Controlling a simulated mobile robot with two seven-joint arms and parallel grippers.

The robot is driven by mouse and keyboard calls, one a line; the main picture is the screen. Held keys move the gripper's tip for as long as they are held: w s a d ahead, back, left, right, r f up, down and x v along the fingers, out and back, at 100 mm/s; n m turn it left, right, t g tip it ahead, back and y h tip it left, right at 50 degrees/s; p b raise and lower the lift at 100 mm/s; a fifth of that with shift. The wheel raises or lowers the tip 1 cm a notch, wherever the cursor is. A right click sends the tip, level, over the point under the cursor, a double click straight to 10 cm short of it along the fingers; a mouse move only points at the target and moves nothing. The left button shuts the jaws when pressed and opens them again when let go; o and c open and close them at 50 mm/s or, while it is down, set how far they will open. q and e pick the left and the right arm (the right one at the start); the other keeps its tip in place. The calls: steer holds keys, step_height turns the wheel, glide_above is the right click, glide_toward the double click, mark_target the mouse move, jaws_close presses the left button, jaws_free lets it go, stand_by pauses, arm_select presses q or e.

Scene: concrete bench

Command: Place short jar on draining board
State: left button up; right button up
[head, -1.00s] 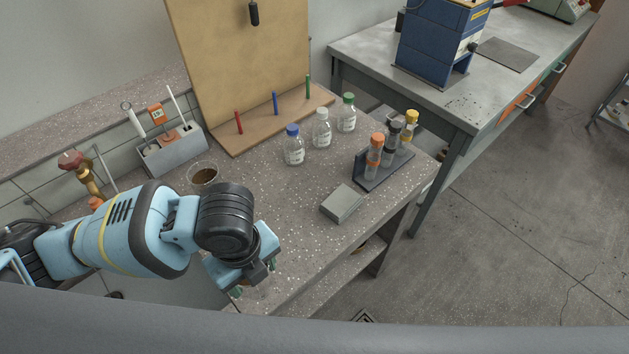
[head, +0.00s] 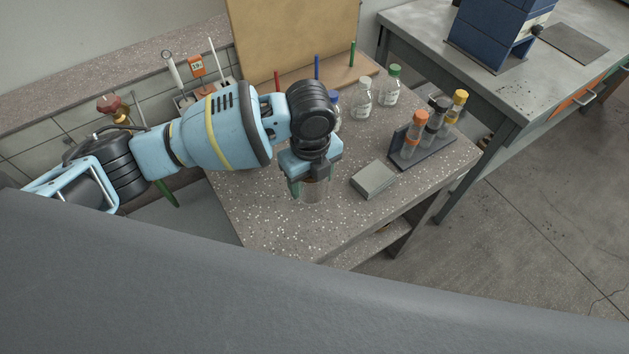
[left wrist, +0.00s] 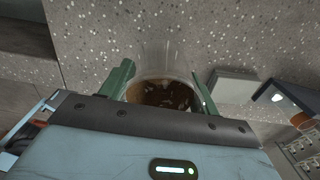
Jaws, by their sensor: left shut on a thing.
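My left gripper (head: 312,186) is shut on a clear glass jar (head: 316,191), with a green finger on each side of it. The left wrist view shows the jar (left wrist: 163,92) between the fingers, with brown contents in it. It is over the speckled bench top (head: 290,236); I cannot tell whether its base touches. My right gripper is not in view.
A grey box (head: 374,179) lies close to the right of the jar. Beyond it stands a dark rack (head: 432,150) of capped tubes. Bottles (head: 362,98) stand behind. A tap (head: 112,110) is at the left. The front of the bench top is clear.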

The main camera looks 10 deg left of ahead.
arm_select(q)
steer(key=shift+w+d, duration=0.1)
steer(key=shift+w, duration=0.35)
steer(key=shift+w+f, duration=0.15)
steer(key=shift+w, duration=0.1)
steer(key=shift+f, duration=1.6)
steer(key=shift+f, duration=0.15)
steer(key=o, duration=1.1)
steer(key=shift+c, duration=0.2)
step_height(320, 180, up, 12)
steer(key=shift+p, duration=0.45)
